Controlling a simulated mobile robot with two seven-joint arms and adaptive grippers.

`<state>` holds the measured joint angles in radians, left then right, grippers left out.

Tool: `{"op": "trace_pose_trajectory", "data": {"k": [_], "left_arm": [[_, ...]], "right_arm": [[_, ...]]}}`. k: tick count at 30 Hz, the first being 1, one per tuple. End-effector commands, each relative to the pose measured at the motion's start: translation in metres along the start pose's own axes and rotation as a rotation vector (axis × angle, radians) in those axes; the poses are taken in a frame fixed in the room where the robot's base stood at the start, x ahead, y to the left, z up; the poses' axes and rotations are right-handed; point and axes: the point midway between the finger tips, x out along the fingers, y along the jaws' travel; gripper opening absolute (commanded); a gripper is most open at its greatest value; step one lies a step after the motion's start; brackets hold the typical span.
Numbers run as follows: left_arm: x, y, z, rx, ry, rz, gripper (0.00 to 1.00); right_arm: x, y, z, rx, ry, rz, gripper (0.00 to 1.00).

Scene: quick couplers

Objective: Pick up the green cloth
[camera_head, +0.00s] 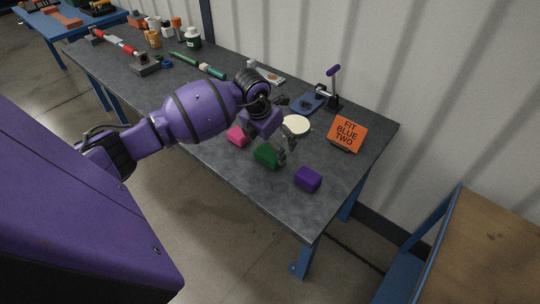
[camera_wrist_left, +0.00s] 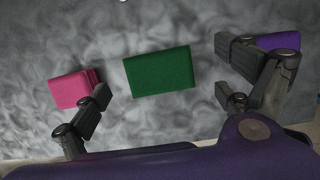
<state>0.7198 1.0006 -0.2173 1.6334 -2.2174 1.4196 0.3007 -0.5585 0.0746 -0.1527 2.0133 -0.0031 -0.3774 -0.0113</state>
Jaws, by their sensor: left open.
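The green cloth (camera_head: 266,155) is a folded block lying on the grey table, between a pink block and a purple block. In the left wrist view the green cloth (camera_wrist_left: 159,71) lies ahead of and between the spread fingers. My left gripper (camera_head: 287,146) is open and empty, just above and beside the cloth in the head view. Its open fingers also show in the left wrist view (camera_wrist_left: 165,115), with no contact on the cloth visible. My right gripper is not in view.
The pink block (camera_head: 237,136) and purple block (camera_head: 308,179) lie on either side. An orange sign (camera_head: 347,134) reading "FIT BLUE TWO", a cream disc (camera_head: 296,124) and a blue clamp fixture (camera_head: 308,103) stand behind. A green rod (camera_head: 198,65) lies farther left. The table's front edge is close.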

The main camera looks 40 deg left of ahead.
Motion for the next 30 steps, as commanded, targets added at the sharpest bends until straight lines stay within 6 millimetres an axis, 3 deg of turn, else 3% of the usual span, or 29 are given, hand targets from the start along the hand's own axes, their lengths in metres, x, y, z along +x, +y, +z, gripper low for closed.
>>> {"op": "trace_pose_trajectory", "data": {"k": [9, 17, 27, 30], "left_arm": [[0.041, 0.003, -0.009, -0.001, -0.001, -0.002, 0.94], [0.044, 0.004, -0.009, 0.001, -0.002, -0.001, 0.94], [0.044, 0.003, -0.009, 0.001, -0.002, -0.001, 0.50], [0.044, 0.004, -0.009, 0.001, -0.002, -0.001, 0.49]], "right_arm": [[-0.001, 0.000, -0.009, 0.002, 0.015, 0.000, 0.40], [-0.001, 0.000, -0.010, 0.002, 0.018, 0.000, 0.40], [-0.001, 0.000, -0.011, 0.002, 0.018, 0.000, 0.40], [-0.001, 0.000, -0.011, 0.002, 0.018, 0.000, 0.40]]}}
